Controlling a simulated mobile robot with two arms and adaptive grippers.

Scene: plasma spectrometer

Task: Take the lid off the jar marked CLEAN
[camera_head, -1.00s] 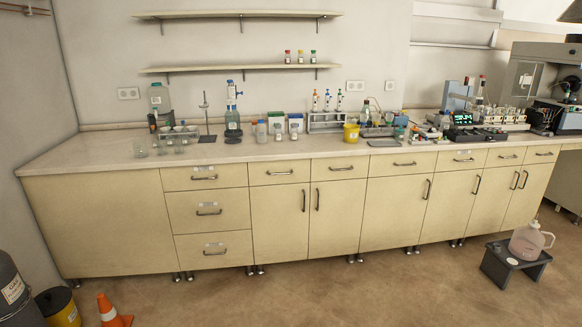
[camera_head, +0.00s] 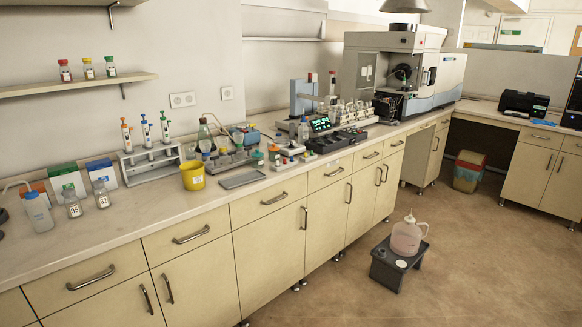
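Two small clear jars with white labels and pale lids stand side by side on the left part of the bench: a left jar (camera_head: 73,205) and a right jar (camera_head: 101,195). Their labels are too small to read, so I cannot tell whether either is marked CLEAN. No other jar shows a readable CLEAN mark. Neither of my grippers is in view.
A wash bottle (camera_head: 38,212) stands left of the jars, and a pipette rack (camera_head: 150,163), yellow bucket (camera_head: 193,177) and tray (camera_head: 241,178) are to their right. Bench front (camera_head: 150,210) is clear. A stool (camera_head: 398,264) holding a jug (camera_head: 407,237) stands on the floor.

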